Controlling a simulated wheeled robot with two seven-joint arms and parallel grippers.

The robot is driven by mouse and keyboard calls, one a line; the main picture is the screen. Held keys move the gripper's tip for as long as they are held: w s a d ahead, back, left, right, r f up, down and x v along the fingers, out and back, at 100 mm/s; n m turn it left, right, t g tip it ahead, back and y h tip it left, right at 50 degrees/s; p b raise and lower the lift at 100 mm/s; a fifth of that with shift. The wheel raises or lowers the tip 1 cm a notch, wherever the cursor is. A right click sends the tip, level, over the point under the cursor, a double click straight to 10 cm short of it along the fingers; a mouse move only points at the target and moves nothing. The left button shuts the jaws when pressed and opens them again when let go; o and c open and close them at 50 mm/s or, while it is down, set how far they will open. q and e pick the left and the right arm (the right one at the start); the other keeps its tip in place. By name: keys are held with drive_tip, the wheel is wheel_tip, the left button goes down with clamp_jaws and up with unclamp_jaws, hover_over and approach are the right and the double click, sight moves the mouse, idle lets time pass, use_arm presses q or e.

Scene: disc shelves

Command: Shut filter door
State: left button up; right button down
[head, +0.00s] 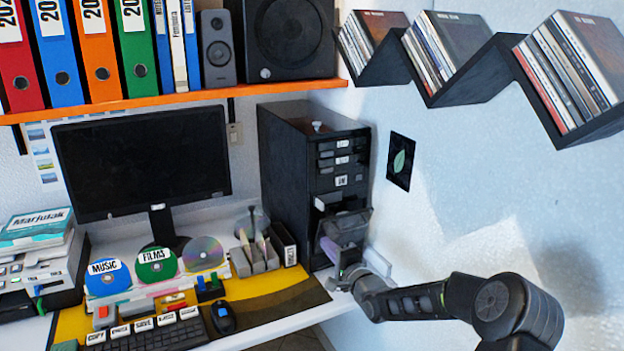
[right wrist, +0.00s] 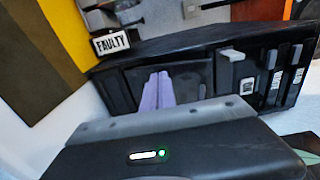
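The black computer tower (head: 285,160) stands on the desk against the right wall. Its filter door (head: 348,226), a dark panel low on the front, appears to stand open, tilted outward. My right gripper (head: 343,274) is at the lower front of the tower, just below the door. I cannot tell whether it touches the door. Its fingertips are not clear in either view. My left gripper is out of view.
A box marked FAULTY (right wrist: 112,42) stands beside the tower. The wall with disc shelves (head: 455,60) is close on the right.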

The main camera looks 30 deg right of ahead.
drive_tip(key=shift+w, duration=0.45)
drive_tip(key=shift+w+f+b, duration=0.2)
drive_tip(key=shift+w+b, duration=0.45)
drive_tip(key=shift+s, duration=0.2)
drive_tip(key=s+p, duration=0.1)
drive_tip(key=s, duration=0.5)
drive_tip(key=shift+s, duration=0.35)
idle(0.5)
